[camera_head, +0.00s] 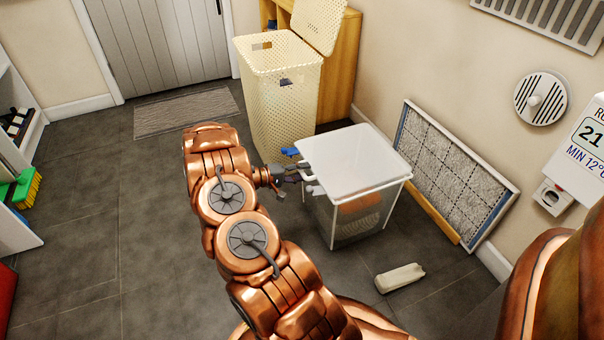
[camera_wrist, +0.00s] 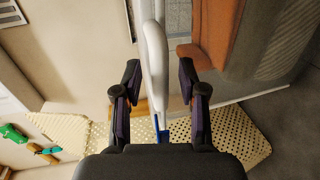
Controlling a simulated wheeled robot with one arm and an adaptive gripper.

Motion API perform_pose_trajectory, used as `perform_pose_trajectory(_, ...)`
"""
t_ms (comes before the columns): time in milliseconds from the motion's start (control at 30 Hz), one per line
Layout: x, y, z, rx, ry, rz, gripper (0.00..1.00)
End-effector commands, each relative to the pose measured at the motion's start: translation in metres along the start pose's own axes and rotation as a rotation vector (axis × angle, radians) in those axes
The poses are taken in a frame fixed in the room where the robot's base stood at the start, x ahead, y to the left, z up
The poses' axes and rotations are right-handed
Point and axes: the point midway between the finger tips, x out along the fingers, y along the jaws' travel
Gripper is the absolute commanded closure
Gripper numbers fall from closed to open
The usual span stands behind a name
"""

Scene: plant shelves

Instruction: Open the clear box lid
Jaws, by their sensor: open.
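The clear box (camera_head: 350,225) stands on the floor, right of centre in the head view. Its pale, see-through lid (camera_head: 355,155) lies flat across the top, closed. A white handle (camera_head: 306,170) sticks out at the lid's left edge. My gripper (camera_head: 301,179) is at that edge, small and partly dark in the head view. In the wrist view my gripper (camera_wrist: 158,78) is open, with one finger on each side of the white handle (camera_wrist: 156,62). Gaps show between both fingers and the handle. Orange and grey items show inside the box.
A perforated cream hamper (camera_head: 280,100) with its lid raised stands behind the box. A framed filter panel (camera_head: 450,180) leans on the right wall. A pale block (camera_head: 400,278) lies on the floor in front. The floor at left is clear up to the mat (camera_head: 187,112).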

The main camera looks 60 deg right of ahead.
Motion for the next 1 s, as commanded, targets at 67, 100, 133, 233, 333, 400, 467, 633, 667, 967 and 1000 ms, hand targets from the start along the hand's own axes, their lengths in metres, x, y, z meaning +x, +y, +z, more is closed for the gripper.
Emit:
perform_pose_trajectory(67,0.0011,0.0001,-0.0001,0.0,0.0,0.0,0.59)
perform_pose_trajectory(100,0.0011,0.0002,-0.0001,0.0,0.0,0.0,0.59)
perform_pose_trajectory(133,0.0011,0.0002,-0.0001,0.0,0.0,0.0,0.59)
perform_pose_trajectory(233,0.001,0.0002,0.0,0.0,0.0,0.0,0.59)
perform_pose_trajectory(333,0.0009,0.0002,-0.0001,0.0,0.0,0.0,0.68)
perform_pose_trajectory(400,0.0008,0.0001,0.0,0.0,0.0,0.0,0.75)
perform_pose_trajectory(467,0.0008,0.0001,0.0,0.0,0.0,-0.001,0.82)
perform_pose_trajectory(633,0.0007,0.0,0.0,0.0,0.0,-0.001,0.99)
perform_pose_trajectory(667,0.0007,0.0001,-0.0001,0.0,0.0,-0.001,1.0)
perform_pose_trajectory(967,0.0006,0.0001,-0.0001,0.0,0.0,0.0,1.0)
perform_pose_trajectory(1000,0.0006,0.0001,-0.0001,0.0,0.0,-0.001,1.0)
